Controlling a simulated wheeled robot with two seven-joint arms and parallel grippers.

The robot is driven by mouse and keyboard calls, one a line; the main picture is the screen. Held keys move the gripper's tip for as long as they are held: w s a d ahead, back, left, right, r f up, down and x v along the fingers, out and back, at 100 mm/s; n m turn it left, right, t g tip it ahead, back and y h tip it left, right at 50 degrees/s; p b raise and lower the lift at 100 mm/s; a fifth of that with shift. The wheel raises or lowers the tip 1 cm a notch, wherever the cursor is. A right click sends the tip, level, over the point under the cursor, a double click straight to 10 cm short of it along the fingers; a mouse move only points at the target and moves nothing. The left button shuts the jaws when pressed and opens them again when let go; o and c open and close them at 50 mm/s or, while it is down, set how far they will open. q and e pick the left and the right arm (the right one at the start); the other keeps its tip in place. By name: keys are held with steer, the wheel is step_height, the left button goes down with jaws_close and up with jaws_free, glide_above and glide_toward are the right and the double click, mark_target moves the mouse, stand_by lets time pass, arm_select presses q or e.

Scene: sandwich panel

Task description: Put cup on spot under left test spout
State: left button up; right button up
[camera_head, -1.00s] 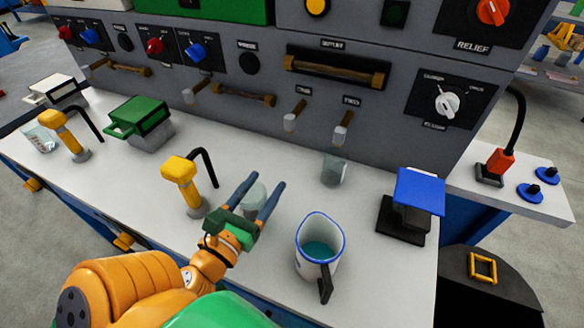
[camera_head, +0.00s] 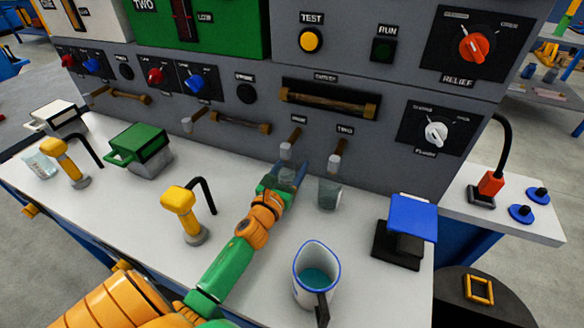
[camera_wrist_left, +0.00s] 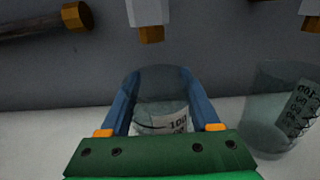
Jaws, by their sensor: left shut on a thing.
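My left gripper (camera_head: 288,180) reaches forward to the foot of the grey panel, below the left test spout (camera_head: 287,148). In the left wrist view its blue fingers (camera_wrist_left: 160,115) are shut around a clear cup (camera_wrist_left: 162,88) with a printed scale. The held cup is mostly hidden by the gripper in the head view. In the wrist view the left spout (camera_wrist_left: 148,14) shows just beyond and above the cup's rim. I cannot tell whether the cup's base touches the counter. A second clear cup (camera_head: 330,192) stands under the right spout (camera_head: 335,163). My right gripper is not in view.
A white pitcher (camera_head: 303,282) with blue rim and liquid stands near the counter's front. A blue-topped black stand (camera_head: 412,218) is at right, a yellow-headed tap (camera_head: 180,202) at left. The second cup (camera_wrist_left: 268,125) is close to my right finger.

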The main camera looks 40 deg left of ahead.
arm_select(q)
steer(key=shift+s, duration=0.1)
steer(key=shift+f, duration=0.2)
steer(key=o, duration=1.4)
steer(key=shift+c, duration=0.2)
steer(key=shift+r, duration=0.1)
steer(key=shift+r, duration=0.1)
